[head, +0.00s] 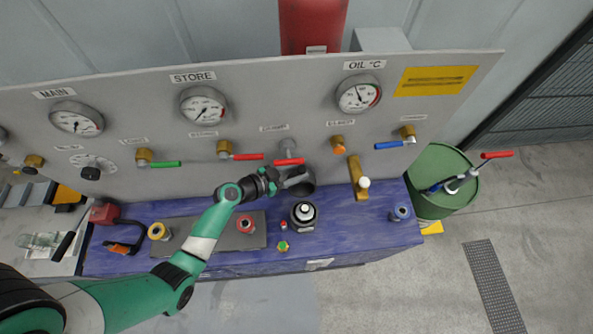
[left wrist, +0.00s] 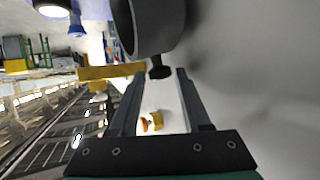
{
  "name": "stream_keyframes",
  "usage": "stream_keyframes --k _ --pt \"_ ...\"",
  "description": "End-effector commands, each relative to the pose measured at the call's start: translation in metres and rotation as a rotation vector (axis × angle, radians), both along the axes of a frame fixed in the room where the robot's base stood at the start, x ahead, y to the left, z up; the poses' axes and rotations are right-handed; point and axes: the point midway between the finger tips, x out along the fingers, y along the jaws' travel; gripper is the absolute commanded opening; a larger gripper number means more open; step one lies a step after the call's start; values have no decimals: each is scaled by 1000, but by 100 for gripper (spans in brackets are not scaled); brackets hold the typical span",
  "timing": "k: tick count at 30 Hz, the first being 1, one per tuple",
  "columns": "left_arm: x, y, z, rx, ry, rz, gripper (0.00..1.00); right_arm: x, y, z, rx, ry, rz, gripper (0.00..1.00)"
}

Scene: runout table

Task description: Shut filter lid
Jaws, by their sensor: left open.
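The filter housing (head: 304,183) is a dark grey round piece at the panel, above the back of the blue bench. In the left wrist view a grey cylinder (left wrist: 158,27) with an open-looking rim fills the top. A small dark knob (left wrist: 159,72) sticks out below it. My left gripper (head: 281,184) is beside the housing's left side, partly covering it. In the left wrist view its fingers are apart, with the knob between or just beyond their tips; I cannot tell whether they touch it. I cannot clearly tell the lid from the body. My right gripper is not in view.
A brass bar with a white knob (head: 364,183) stands right of the housing. A red-handled valve (head: 287,162) is just above. A black-and-white canister (head: 304,216) and small fittings stand on the blue bench (head: 350,235). A green drum (head: 440,190) stands at right.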

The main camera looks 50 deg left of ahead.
Motion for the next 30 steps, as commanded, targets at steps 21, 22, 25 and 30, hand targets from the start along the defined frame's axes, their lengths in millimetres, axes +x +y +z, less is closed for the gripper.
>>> stream_keyframes --k 21,22,25,30 --pt "1 0 -1 0 0 1 0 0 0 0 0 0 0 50" --pt "1 0 -1 0 0 1 0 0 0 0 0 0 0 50" --pt "1 0 -1 0 0 1 0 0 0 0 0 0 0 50" --pt "1 0 -1 0 0 1 0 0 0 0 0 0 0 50"
